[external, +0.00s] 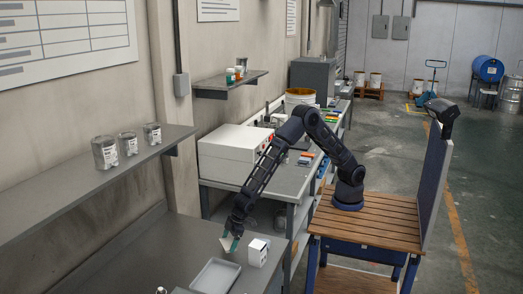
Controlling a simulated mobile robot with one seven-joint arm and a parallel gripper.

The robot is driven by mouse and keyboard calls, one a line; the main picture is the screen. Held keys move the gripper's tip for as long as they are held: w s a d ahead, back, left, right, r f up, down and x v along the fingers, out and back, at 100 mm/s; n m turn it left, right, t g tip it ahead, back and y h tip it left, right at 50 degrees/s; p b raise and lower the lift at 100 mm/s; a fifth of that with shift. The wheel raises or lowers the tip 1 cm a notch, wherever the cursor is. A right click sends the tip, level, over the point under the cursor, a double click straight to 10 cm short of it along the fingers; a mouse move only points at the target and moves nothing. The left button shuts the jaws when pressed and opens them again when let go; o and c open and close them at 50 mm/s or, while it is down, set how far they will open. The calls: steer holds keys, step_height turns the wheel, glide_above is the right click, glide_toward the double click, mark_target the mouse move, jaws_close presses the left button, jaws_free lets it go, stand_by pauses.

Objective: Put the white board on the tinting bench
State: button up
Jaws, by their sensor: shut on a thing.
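My gripper (231,243) points down above the near grey bench (185,245), with teal at its fingertips. It is shut on a small whitish flat piece (226,243), which looks like the white board; the fingers hide part of it. I cannot tell whether the piece touches the bench top. A second bench (255,170) behind it carries a white machine (235,152) and several small items. No label shows which bench is the tinting bench.
A white box (258,253) stands just right of my gripper, and a shallow grey tray (215,276) lies in front. A shelf (85,180) with metal cans (104,153) overhangs the left. The bench top left of the tray is clear.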

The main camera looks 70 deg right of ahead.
mark_target(231, 243)
steer(key=shift+f, duration=1.65)
steer(key=shift+f, duration=0.1)
steer(key=o, duration=0.7)
steer(key=shift+r, duration=0.5)
steer(key=v, duration=1.1)
steer(key=shift+s+d, duration=0.1)
steer(key=shift+s, duration=0.05)
steer(key=shift+r, duration=0.1)
